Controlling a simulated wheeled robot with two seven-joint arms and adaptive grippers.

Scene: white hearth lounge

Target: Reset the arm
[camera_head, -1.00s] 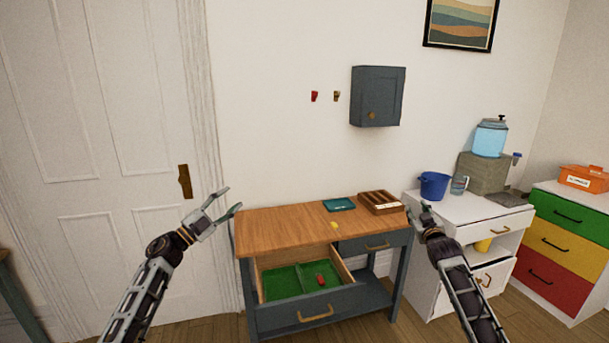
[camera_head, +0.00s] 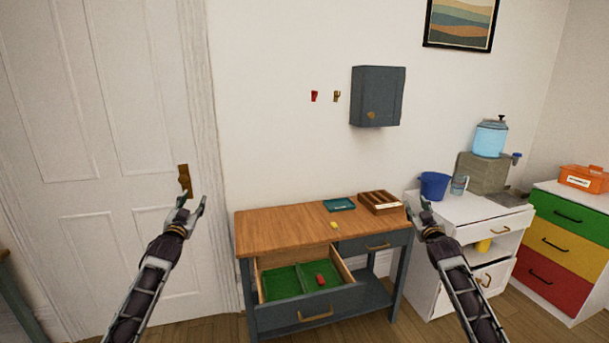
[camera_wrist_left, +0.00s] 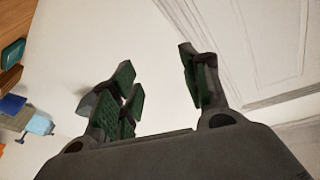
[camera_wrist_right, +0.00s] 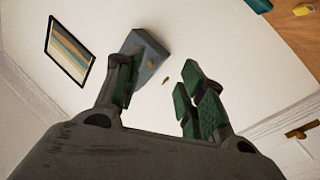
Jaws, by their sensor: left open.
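My left gripper (camera_head: 190,206) is raised in front of the white door, left of the wooden-topped table. Its fingers are apart with nothing between them, as the left wrist view (camera_wrist_left: 160,90) also shows. My right gripper (camera_head: 420,207) is raised at the right end of the table, in front of the white cabinet in the picture. In the right wrist view (camera_wrist_right: 155,85) its fingers are spread and empty, with the wall behind them.
The wooden-topped table (camera_head: 275,222) has a pulled-out drawer (camera_head: 305,310) with a green lining and a red object (camera_head: 320,279). A yellow object (camera_head: 334,225), teal tray (camera_head: 339,204) and brown box (camera_head: 379,197) are on top. A blue bucket (camera_head: 434,185) stands on the white cabinet (camera_head: 480,227).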

